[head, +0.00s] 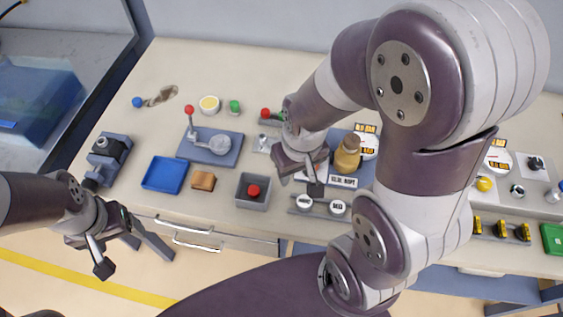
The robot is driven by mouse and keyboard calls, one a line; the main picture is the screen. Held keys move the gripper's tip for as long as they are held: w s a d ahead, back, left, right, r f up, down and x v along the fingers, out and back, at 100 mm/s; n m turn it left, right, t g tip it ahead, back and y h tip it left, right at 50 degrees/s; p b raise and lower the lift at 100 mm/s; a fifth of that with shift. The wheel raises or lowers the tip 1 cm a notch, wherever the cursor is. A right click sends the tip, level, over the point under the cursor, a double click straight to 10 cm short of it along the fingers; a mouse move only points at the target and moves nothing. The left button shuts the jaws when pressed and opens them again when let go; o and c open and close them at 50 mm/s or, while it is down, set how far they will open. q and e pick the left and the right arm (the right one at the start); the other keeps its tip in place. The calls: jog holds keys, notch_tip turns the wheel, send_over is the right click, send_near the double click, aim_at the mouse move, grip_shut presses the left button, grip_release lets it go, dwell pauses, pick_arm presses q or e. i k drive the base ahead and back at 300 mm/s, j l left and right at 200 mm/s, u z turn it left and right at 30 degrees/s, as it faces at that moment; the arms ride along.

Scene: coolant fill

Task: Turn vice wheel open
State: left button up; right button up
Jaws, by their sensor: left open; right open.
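A small blue-grey vice-like device (107,158) stands at the left end of the bench, with a dark round part on top. I cannot clearly tell its wheel or how far its jaws stand apart. My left gripper (137,262) is open and empty, in front of the bench's front edge, below and slightly right of the device in the picture and apart from it. My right gripper (300,178) is open over the middle of the bench, left of a brass bottle-shaped part (347,154). My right arm hides much of the bench behind it.
A blue tray (164,174), a brown block (203,181) and a grey box with a red button (253,191) line the front. A plate with a red-knobbed lever (189,118) stands behind. Gauges and switches sit right. Bare bench (245,70) lies at the back.

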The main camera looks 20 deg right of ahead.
aim_at(91, 185)
jog(key=j+u, duration=0.1)
jog(key=u, duration=0.35)
jog(key=j+u, duration=0.15)
jog(key=u, duration=0.25)
